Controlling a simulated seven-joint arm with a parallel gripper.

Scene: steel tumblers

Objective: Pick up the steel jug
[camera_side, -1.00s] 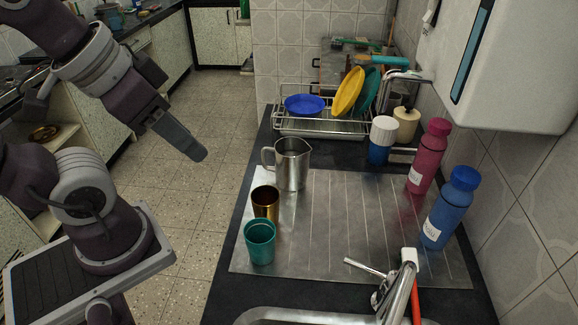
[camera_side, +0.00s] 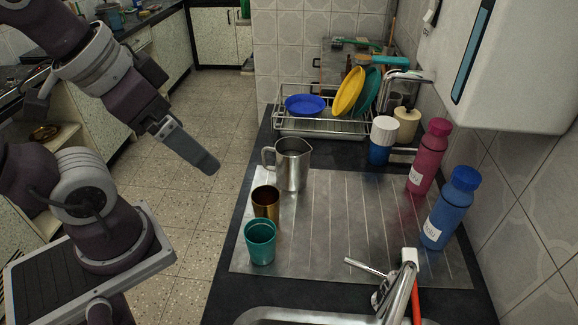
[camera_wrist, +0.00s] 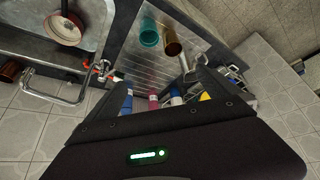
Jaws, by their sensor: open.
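The steel jug (camera_side: 292,164) stands upright on the ribbed steel drainboard (camera_side: 340,225), its handle to the left in the side view.
A brown-gold cup (camera_side: 266,202) and a teal cup (camera_side: 260,241) stand in front of the jug. A pink bottle (camera_side: 429,157) and a blue bottle (camera_side: 450,208) stand at right. Behind is a dish rack (camera_side: 320,125). The drainboard's middle is clear.

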